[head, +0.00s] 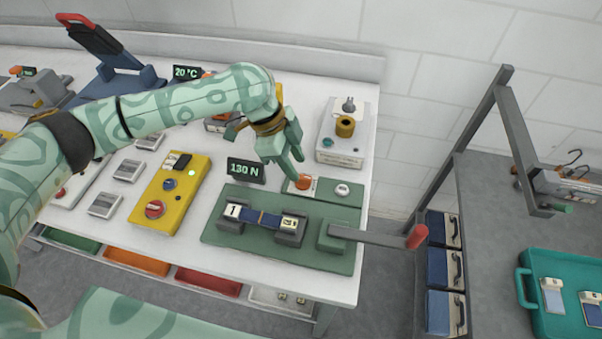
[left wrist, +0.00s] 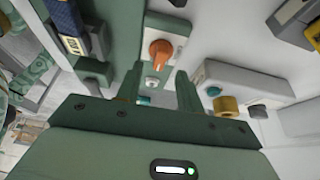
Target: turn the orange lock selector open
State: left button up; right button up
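The orange lock selector (head: 303,182) is a small orange knob on a white plate at the back of the green fixture (head: 225,235). In the left wrist view the selector (left wrist: 160,50) shows a rounded top and a narrower bar towards my gripper. My left gripper (head: 290,168) points down just behind and left of the selector and partly overlaps it in the head view. In the left wrist view its two fingers (left wrist: 158,82) are apart with nothing between them, and the selector lies beyond their tips. Contact is not visible. My right gripper is not in view.
A white round button (head: 342,189) sits right of the selector. A lever with a red grip (head: 417,237) sticks out to the right. A 130 N display (head: 246,170) stands to the left, and a grey box with a yellow cylinder (head: 345,126) stands behind.

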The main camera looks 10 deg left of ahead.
aim_at(303, 176)
pick_arm(q)
jog(key=x, duration=0.3)
jog(key=shift+d+f+b, duration=0.15)
jog(key=shift+f+b, duration=0.1)
jog(key=shift+b, duration=0.1)
jog(key=shift+f, duration=0.1)
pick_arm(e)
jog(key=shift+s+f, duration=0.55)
